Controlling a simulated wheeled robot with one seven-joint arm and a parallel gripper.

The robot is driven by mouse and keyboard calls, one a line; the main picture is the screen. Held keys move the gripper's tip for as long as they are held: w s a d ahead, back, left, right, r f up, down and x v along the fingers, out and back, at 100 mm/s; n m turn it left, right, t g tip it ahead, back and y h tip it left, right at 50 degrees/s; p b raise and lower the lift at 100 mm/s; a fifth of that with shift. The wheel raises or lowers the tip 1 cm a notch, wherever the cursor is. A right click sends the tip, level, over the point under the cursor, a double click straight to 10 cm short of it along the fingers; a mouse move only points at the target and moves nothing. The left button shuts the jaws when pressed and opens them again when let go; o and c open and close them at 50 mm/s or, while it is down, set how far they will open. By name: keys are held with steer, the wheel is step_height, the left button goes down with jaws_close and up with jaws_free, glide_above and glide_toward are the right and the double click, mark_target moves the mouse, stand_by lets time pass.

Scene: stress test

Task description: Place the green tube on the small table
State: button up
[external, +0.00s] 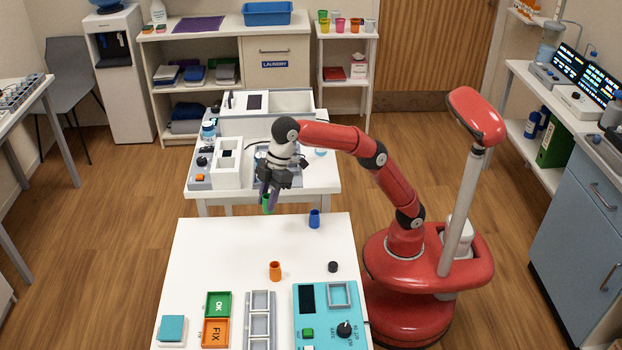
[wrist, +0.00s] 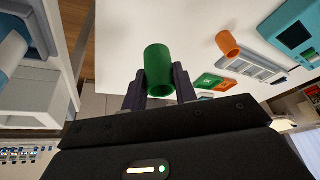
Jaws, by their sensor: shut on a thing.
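My gripper (external: 268,196) is shut on the green tube (external: 267,205), with the arm reaching down from above. In the wrist view the green tube (wrist: 158,70) sits between the two dark fingers (wrist: 160,88), its open end showing. The tube is held in the air near the far edge of the front white table (external: 215,250); its exact height is hard to judge. This white tabletop also fills the background of the wrist view (wrist: 125,40). A second white table (external: 318,178) stands behind. Which one is the small table is not clear.
On the front table stand a blue tube (external: 314,219), an orange tube (external: 275,271), a black cap (external: 333,267), OK (external: 217,304) and FIX (external: 215,333) trays, a grey rack (external: 260,318) and a teal device (external: 325,318). Its far left area is clear. Equipment crowds the rear table.

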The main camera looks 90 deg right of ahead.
steer(key=shift+w+d+r, duration=0.15)
steer(key=shift+w+d, duration=0.2)
steer(key=shift+d, duration=0.2)
steer(key=shift+f+b, duration=0.6)
steer(key=shift+f, duration=4.25)
steer(key=shift+f, duration=0.2)
steer(key=o, duration=1)
steer(key=shift+o, duration=0.2)
steer(key=shift+f+b, duration=0.15)
steer(key=shift+b, duration=0.35)
